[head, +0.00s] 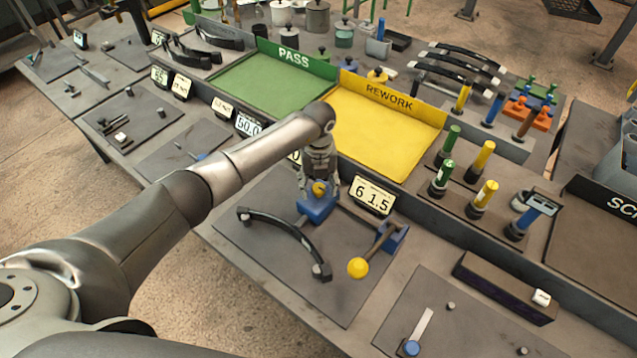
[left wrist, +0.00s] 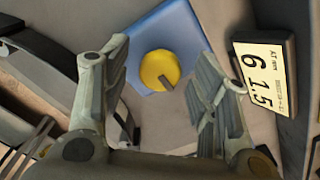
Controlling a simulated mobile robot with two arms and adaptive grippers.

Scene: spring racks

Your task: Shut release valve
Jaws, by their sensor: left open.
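The release valve appears to be the yellow round knob (head: 319,189) on a blue block (head: 318,208), on the dark mat in the middle of the bench. In the left wrist view the knob (left wrist: 160,70) sits on the blue block (left wrist: 150,38), with a small grey bar or slot on its face. My left gripper (head: 312,186) points down, directly above the knob. In the left wrist view its two fingers (left wrist: 160,95) are spread to either side of the knob, with gaps between. My right gripper is not in view.
A black curved handle (head: 290,232) lies left of the block. A lever with a yellow ball (head: 358,268) and a blue mount (head: 393,238) is to the right. A display (head: 372,196) reading 6 1.5 stands behind, before the yellow REWORK tray (head: 385,102).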

